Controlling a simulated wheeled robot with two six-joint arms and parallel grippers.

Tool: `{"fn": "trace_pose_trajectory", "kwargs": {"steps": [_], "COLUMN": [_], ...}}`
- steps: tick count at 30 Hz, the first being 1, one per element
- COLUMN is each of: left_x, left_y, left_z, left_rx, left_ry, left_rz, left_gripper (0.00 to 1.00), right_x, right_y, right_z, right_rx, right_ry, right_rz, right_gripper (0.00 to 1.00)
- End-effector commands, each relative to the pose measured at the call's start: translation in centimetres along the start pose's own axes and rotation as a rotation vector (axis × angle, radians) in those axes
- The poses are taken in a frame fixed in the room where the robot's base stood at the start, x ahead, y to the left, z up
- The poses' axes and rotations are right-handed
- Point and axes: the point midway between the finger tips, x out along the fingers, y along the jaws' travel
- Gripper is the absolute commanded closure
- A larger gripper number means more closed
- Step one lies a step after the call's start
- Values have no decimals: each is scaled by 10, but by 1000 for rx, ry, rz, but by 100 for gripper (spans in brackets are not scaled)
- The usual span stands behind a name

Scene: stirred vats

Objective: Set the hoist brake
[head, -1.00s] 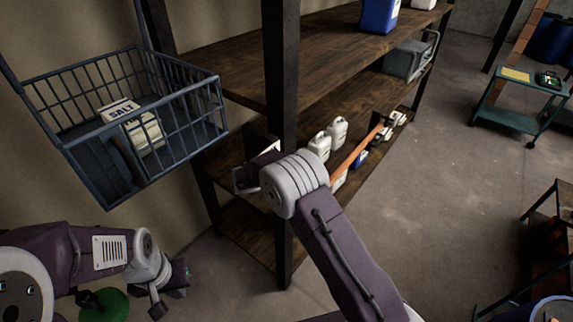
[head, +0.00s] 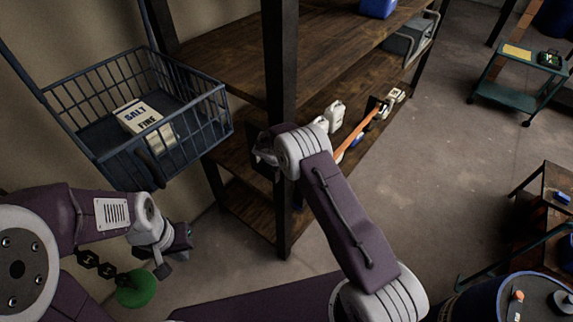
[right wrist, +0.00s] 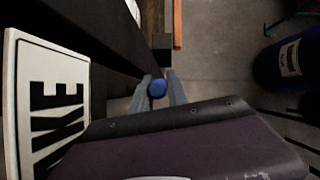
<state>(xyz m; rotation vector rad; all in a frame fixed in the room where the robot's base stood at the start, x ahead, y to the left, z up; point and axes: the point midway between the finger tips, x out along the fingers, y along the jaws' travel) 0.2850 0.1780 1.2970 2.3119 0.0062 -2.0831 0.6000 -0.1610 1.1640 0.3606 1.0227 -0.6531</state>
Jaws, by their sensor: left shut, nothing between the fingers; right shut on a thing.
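In the right wrist view a blue ball knob (right wrist: 157,89) sits between the fingertips of my right gripper (right wrist: 158,86), which is shut on it. A white sign (right wrist: 45,100) with black letters ending in "AKE" stands close at the left of that view. In the head view my right gripper (head: 264,157) is at the dark shelf post; the knob is hidden there. My left gripper (head: 176,243) is shut and empty at the lower left, below the basket. A blue wire basket (head: 188,107) holds a bag (head: 137,116) marked "SALT FINE".
A green disc (head: 136,289) hangs by a dark chain near my left gripper. The wooden shelves (head: 225,52) hold white jugs (head: 334,114) and an orange-handled tool (head: 355,137). A green cart (head: 515,90) and a blue drum (head: 490,300) stand right. Open floor lies between.

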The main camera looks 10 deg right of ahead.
Motion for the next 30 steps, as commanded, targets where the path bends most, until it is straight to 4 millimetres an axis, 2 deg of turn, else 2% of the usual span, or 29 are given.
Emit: {"fn": "trace_pose_trajectory", "kwargs": {"steps": [6,7,9,20,30], "left_x": [1,1,1,4,27], "left_y": [0,0,0,0,0], "left_z": [0,0,0,0,3], "left_rx": [0,0,0,0,0], "left_ry": [0,0,0,0,0], "left_rz": [0,0,0,0,0], "left_gripper": [100,100,100,100,100], "right_x": [3,3,3,-4,-72], "right_y": [-2,-2,-2,0,1], "right_z": [-5,-5,-4,-2,-3], "right_rx": [0,0,0,0,-1], "right_ry": [7,7,6,1,2], "right_rz": [-5,-5,-5,-1,-1], "right_gripper": [100,74,59,59,59]}}
